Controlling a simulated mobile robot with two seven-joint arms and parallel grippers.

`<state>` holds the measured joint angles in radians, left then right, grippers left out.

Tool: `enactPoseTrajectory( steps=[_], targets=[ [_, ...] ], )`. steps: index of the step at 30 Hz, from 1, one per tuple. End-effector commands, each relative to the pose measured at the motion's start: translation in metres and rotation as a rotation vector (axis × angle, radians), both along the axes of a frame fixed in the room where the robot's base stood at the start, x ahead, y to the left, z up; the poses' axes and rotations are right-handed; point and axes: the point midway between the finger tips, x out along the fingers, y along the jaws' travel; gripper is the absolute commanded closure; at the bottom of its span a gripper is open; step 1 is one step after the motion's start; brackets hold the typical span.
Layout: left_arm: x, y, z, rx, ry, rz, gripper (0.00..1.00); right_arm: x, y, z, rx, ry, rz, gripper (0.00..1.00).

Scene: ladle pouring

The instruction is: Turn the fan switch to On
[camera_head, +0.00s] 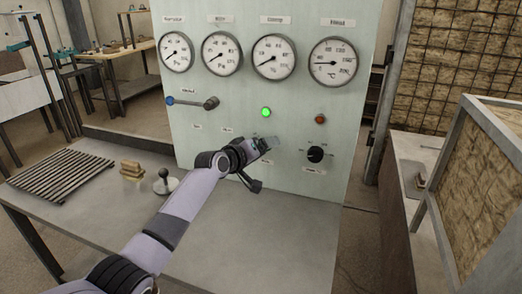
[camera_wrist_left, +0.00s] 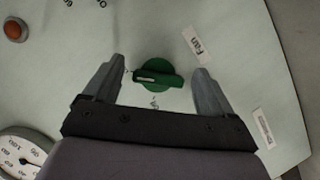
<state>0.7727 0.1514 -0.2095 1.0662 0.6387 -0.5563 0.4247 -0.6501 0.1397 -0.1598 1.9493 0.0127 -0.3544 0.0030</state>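The fan switch is a green rotary knob (camera_wrist_left: 160,74) on the pale panel. In the left wrist view it has a white pointer mark on its left half, and the "Fan" label (camera_wrist_left: 196,45) is to its upper right. My left gripper (camera_wrist_left: 160,68) is open, with one finger on each side of the knob. I cannot tell whether the fingers touch it. In the head view my left gripper (camera_head: 268,142) is at the panel, and it hides the green knob. My right gripper is not in view.
The panel (camera_head: 230,100) carries several gauges, a lit green lamp (camera_head: 266,112), a red lamp (camera_head: 320,118), a lever (camera_head: 190,102) and a black knob (camera_head: 316,154) right of my gripper. The table (camera_head: 235,235) holds a grate (camera_head: 62,175), a wooden block (camera_head: 132,171) and a stamp-like object (camera_head: 164,182).

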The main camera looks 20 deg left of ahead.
Motion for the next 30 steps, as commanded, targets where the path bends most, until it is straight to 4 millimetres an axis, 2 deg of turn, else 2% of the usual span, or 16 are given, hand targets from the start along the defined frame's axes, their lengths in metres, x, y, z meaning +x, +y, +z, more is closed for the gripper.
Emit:
enactPoseTrajectory(
  steps=[11,30],
  targets=[
    [-0.006,0.002,0.003,-0.001,-0.001,0.000,0.15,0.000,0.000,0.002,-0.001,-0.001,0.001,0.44],
    [-0.061,0.020,0.018,-0.001,0.000,0.001,0.15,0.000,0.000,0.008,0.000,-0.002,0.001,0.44]
  ],
)
